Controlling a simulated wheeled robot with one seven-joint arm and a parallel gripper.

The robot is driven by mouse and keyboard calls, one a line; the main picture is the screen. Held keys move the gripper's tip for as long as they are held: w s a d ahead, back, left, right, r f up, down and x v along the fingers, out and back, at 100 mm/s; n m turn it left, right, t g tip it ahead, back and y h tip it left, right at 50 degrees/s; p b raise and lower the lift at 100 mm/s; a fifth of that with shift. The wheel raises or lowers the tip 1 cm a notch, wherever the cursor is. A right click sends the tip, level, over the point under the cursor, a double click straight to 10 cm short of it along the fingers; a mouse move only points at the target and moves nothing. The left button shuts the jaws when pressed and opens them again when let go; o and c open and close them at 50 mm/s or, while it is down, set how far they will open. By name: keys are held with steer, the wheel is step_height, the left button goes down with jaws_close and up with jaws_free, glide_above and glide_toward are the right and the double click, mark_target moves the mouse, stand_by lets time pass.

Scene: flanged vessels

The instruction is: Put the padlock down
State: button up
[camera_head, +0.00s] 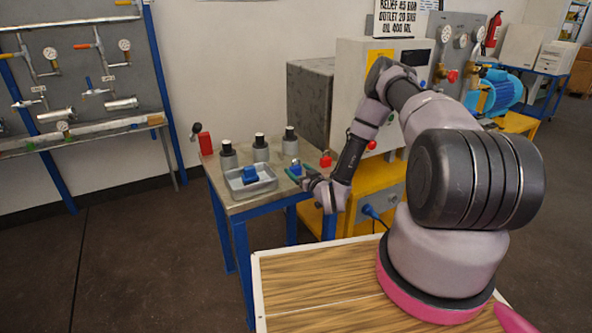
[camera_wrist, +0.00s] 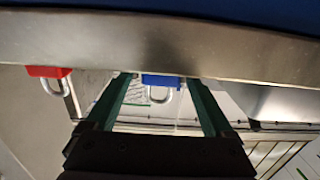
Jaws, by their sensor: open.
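A blue padlock (camera_wrist: 162,81) with a silver shackle shows between the tips of my green fingers in the wrist view. In the head view this blue padlock (camera_head: 295,167) stands near the table's right side. My gripper (camera_head: 298,176) is open beside it at the table edge. In the wrist view my gripper (camera_wrist: 158,82) has a finger on each side of the padlock, with gaps visible. Whether the fingers reach around it in depth is hard to tell.
A grey tray (camera_head: 262,188) left of my gripper holds another blue padlock (camera_head: 249,174). A red padlock (camera_head: 325,159) lies to the right and also shows in the wrist view (camera_wrist: 48,72). Several grey bottles (camera_head: 261,152) stand at the back of the metal-topped table (camera_head: 237,207).

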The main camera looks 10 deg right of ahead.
steer(key=v, duration=1)
steer(key=w+d+r+g+h, duration=0.1)
steer(key=w+d+r+g, duration=0.1)
steer(key=w+r, duration=0.3)
steer(key=w+d+r+g+h, duration=0.1)
steer(key=w+d+r, duration=0.2)
steer(key=r, duration=0.5)
steer(key=s+d+r+m+g+h, duration=0.1)
steer(key=s+r, duration=0.1)
steer(key=r, duration=0.6)
steer(key=s+d+r+m+g+h, duration=0.1)
steer(key=s+d+r+g+h, duration=0.1)
steer(key=r, duration=0.7)
steer(key=s+r+m+g, duration=0.1)
steer(key=s+r+m, duration=0.2)
steer(key=s+r, duration=0.85)
steer(key=s+a+r+m+g+y, duration=0.1)
steer(key=s+a+r, duration=0.1)
steer(key=s, duration=0.8)
steer(key=s+a+r+m+g, duration=0.1)
steer(key=s+a+r, duration=0.2)
steer(key=s, duration=0.8)
step_height(320, 180, up, 2)
steer(key=shift+s+a+r+m+g+y, duration=0.2)
steer(key=shift+a+m+g+y, duration=0.1)
steer(key=shift+a+m+y, duration=0.1)
